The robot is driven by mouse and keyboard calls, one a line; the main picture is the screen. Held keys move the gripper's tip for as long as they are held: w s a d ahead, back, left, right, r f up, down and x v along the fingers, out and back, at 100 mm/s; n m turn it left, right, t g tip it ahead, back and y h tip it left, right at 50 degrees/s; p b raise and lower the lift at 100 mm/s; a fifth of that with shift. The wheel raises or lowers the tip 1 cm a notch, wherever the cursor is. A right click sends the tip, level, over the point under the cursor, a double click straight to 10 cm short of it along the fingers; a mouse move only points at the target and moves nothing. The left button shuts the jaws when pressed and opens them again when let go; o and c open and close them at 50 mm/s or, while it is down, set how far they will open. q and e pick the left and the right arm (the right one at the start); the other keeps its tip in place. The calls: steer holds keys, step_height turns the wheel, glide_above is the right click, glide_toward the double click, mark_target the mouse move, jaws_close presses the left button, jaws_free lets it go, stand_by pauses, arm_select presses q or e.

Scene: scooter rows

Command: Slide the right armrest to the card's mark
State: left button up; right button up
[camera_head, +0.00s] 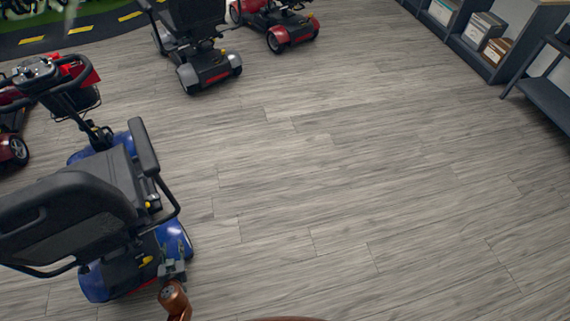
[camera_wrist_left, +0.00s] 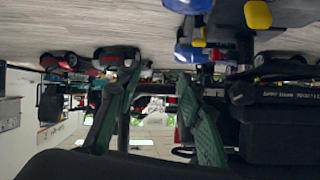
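A blue mobility scooter with a black seat (camera_head: 110,172) stands at the left in the head view. Its right armrest (camera_head: 144,148) is a black pad on a black bent tube. A yellow knob (camera_head: 153,204) sits below the armrest, and another yellow knob (camera_head: 146,260) is lower by the seat base. My left gripper (camera_head: 172,268) is low beside the seat's rear right corner, below the armrest. In the left wrist view, which is upside down, its green fingers (camera_wrist_left: 156,75) are apart with nothing between them. A yellow knob (camera_wrist_left: 258,14) shows at upper right there. The card cannot be made out. My right gripper is out of view.
A dark scooter (camera_head: 205,55) and a red scooter (camera_head: 278,20) stand at the back. Another red scooter (camera_head: 14,148) is at the left edge. Shelving (camera_head: 500,62) lines the upper right. The wood-look floor (camera_head: 350,180) in the middle and right is clear.

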arm_select(q)
steer(key=w+d+r+n+t+b, duration=0.1)
steer(key=w+r+t+b, duration=0.2)
steer(key=w+r, duration=0.5)
steer(key=t+y+b, duration=0.1)
steer(key=t, duration=0.2)
glide_toward(167, 194)
steer(key=x, duration=0.4)
steer(key=shift+n, duration=0.3)
steer(key=x, duration=0.6)
steer(key=shift+w+r, duration=0.1)
steer(key=shift+w, duration=0.05)
steer(key=shift+w+a, duration=0.2)
steer(key=shift+w, duration=0.25)
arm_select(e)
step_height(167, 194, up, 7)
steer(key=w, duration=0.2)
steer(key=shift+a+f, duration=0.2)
arm_select(q)
jaws_close()
